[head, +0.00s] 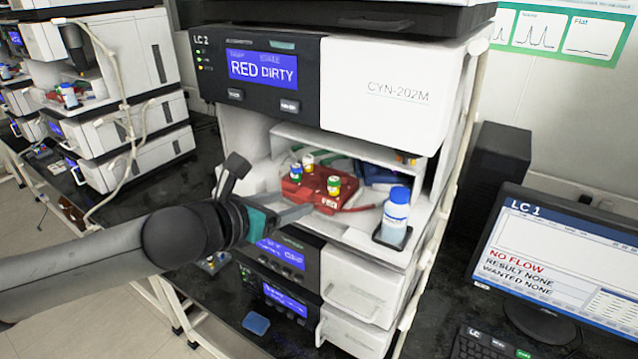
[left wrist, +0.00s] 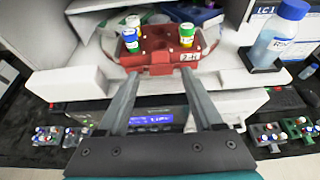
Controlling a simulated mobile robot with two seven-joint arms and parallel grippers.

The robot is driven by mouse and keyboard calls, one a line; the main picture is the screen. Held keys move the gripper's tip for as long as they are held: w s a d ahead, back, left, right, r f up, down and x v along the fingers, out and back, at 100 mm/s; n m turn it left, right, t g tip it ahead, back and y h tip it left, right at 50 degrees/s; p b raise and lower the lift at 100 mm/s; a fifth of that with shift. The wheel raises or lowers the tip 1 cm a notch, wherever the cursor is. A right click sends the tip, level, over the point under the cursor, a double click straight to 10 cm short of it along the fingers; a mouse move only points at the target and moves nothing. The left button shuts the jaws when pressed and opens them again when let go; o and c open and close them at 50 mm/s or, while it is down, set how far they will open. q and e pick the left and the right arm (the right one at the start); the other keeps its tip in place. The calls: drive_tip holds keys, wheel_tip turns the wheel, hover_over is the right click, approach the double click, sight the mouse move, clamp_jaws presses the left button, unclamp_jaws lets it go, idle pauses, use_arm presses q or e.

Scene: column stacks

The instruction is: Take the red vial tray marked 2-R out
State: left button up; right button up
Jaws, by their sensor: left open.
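The red vial tray (head: 322,199) sits on the white shelf of the open bay in the LC 2 stack. It carries a few small vials with coloured caps. In the left wrist view the tray (left wrist: 160,50) shows a label that seems to read 2-R at its front right, and a red handle (left wrist: 159,70) at its front middle. My left gripper (head: 298,211) reaches in from the left, just in front of the tray. In the left wrist view its open fingers (left wrist: 160,82) point at the handle, one to each side, with nothing held. My right gripper is not in view.
A blue-capped bottle (head: 396,212) stands in a dark holder right of the tray. Green and blue items (head: 374,172) lie behind the tray. A monitor (head: 560,262) stands at the right. Lower modules (head: 365,285) are below the bay. Several small vial racks (left wrist: 50,135) lie lower down.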

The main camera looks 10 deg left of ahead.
sight(298, 200)
use_arm(q)
drive_tip(key=shift+x, duration=1.55)
drive_tip(key=shift+d, duration=0.1)
drive_tip(key=shift+r, duration=0.1)
drive_tip(key=shift+c, duration=0.2)
clamp_jaws()
